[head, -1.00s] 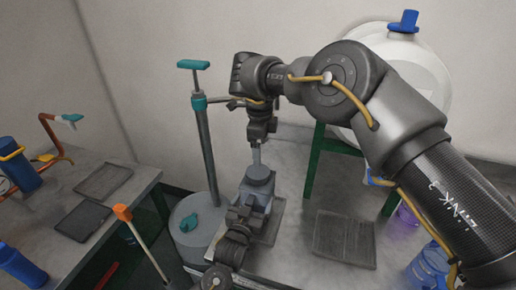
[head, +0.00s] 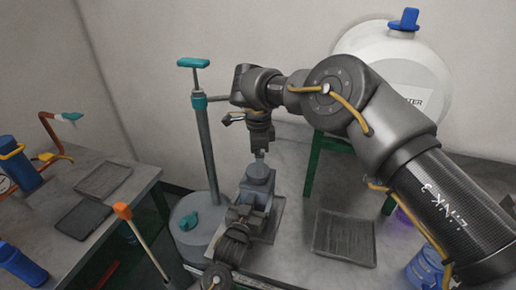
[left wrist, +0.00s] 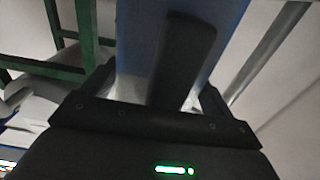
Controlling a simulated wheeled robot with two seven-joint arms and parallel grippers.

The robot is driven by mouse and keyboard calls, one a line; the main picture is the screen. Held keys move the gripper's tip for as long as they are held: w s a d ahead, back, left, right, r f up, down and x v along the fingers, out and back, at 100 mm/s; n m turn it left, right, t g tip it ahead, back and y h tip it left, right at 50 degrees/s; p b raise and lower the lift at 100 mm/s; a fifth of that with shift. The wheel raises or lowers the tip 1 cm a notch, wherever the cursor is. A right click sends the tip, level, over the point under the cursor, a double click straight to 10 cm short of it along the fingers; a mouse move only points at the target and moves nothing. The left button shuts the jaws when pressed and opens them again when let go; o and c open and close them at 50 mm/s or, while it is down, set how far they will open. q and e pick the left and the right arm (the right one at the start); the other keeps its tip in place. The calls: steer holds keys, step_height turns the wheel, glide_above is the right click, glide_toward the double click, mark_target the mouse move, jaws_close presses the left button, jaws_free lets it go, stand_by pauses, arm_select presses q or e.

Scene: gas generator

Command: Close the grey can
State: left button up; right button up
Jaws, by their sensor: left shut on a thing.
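My left gripper (head: 247,208) reaches in from below and is shut on the can's near side. In the left wrist view a blue-grey surface of the can (left wrist: 226,45) fills the space between the fingers. My right gripper (head: 260,153) points down just above the can's top. Its fingers are small and dark, so I cannot tell whether they are open or touching the top.
A second grey tray (head: 344,238) lies to the right. A grey drum (head: 197,222) with a teal-handled pump (head: 204,130) stands left of the can. A green stand (head: 328,165) carries a white tank (head: 425,75) behind. Another table (head: 110,212) is at left.

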arm_select(q)
steer(key=shift+f, duration=0.2)
arm_select(e)
steer(key=shift+f, duration=2.4)
steer(key=shift+c, duration=0.4)
